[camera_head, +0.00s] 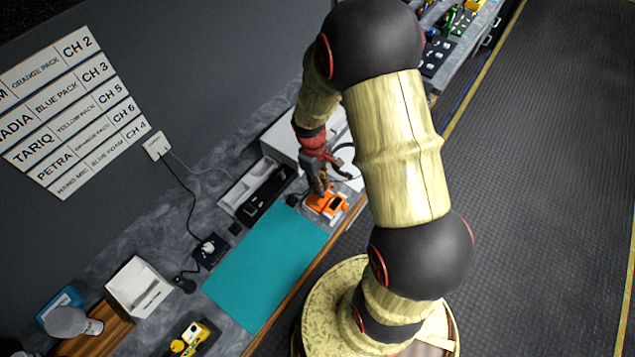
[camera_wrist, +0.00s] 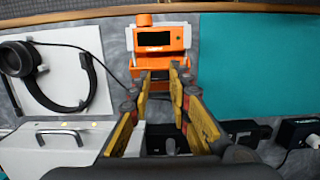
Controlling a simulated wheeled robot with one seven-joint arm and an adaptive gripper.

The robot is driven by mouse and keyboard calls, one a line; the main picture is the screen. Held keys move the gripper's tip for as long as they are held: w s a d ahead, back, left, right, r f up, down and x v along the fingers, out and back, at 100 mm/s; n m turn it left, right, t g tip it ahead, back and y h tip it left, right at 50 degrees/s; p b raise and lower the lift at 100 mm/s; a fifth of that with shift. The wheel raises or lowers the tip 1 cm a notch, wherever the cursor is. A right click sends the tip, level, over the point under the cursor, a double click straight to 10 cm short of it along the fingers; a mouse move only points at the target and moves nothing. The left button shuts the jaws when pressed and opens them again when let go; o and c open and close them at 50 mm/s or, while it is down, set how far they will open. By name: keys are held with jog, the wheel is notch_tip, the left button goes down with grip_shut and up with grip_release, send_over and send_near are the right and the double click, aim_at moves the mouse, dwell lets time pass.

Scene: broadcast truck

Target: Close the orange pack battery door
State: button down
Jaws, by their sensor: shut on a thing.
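The orange pack (camera_head: 328,203) lies on the counter beside the teal mat, near the wooden front edge. In the wrist view the orange pack (camera_wrist: 160,37) shows a dark screen and a round orange knob at its upper left. Its lower orange part, at the battery door, is partly hidden behind my fingers. My gripper (camera_head: 319,186) reaches down onto the pack from above. I cannot tell the door's exact angle.
The teal mat (camera_head: 265,268) is bare. A grey tray (camera_head: 250,183) and black devices stand behind the pack. Headphones (camera_wrist: 22,60) rest on a white panel beside it, and a white case (camera_wrist: 55,140) is close to my gripper. A white bin (camera_head: 138,288) stands farther along.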

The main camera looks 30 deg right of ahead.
jog(key=shift+s+d+f+t+y+b, duration=0.3)
jog(key=shift+s+f+t+b, duration=0.2)
jog(key=shift+t+b, duration=0.4)
jog(key=s+t+b, duration=0.1)
jog(key=b, duration=0.3)
jog(key=shift+d+f+t+y, duration=0.1)
jog(key=shift+f+t+y, duration=0.2)
jog(key=shift+f, duration=0.1)
jog(key=t+b, duration=0.1)
jog(key=b, duration=0.3)
jog(key=s+f+b, duration=0.1)
jog(key=b, duration=0.3)
jog(key=shift+d+f+t+y, duration=0.1)
jog(key=shift+d+t+y, duration=0.05)
jog(key=shift+t+y, duration=0.2)
jog(key=b, duration=0.2)
jog(key=shift+t+b, duration=0.35)
jog(key=shift+b, duration=0.05)
jog(key=shift+s+y+b, duration=0.2)
jog(key=shift+y+b, duration=0.05)
jog(key=shift+b, duration=1.15)
jog(key=c, duration=1.7)
grip_release()
jog(key=shift+c, duration=0.2)
jog(key=shift+o, duration=0.5)
